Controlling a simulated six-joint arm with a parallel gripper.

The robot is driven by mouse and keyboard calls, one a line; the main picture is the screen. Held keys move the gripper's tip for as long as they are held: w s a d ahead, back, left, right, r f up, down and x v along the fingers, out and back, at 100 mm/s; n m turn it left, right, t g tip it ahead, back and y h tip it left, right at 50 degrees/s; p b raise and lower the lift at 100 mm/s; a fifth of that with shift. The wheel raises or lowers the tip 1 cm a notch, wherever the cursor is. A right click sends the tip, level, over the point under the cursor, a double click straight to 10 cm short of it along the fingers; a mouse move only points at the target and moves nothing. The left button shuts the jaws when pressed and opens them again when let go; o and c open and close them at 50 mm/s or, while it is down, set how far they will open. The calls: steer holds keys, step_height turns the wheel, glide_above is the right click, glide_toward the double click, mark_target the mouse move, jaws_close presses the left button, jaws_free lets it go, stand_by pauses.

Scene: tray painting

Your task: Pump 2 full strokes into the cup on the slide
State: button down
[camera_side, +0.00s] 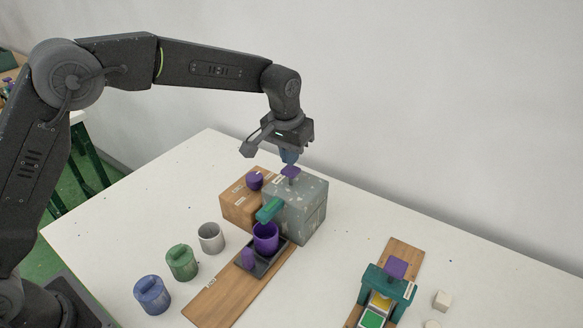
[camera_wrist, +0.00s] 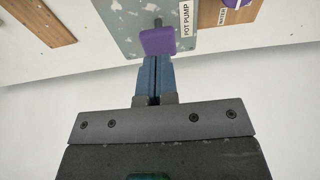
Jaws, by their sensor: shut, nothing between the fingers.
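The grey pump box (camera_side: 308,213), labelled POT PUMP in the wrist view (camera_wrist: 125,30), has a purple push pad (camera_side: 290,172) on a short stem on top. The pad also shows in the wrist view (camera_wrist: 158,41). A green spout (camera_side: 268,210) sticks out over a purple cup (camera_side: 266,238). My gripper (camera_side: 289,160) is shut and empty, pointing down just above the pad. I cannot tell whether it touches. The cup's inside is mostly hidden.
A wooden box (camera_side: 239,207) with a purple knob (camera_side: 255,181) adjoins the pump. A grey cup (camera_side: 211,238), a green pot (camera_side: 182,262) and a blue pot (camera_side: 152,294) stand left. A green stamp frame (camera_side: 388,283) and white cubes (camera_side: 441,300) are right.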

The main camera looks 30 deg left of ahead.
mark_target(290, 170)
steer(key=shift+f, duration=0.65)
steer(key=shift+f, duration=1.7)
steer(key=shift+r, duration=2.55)
steer(key=shift+f, duration=0.1)
steer(key=shift+f, duration=0.7)
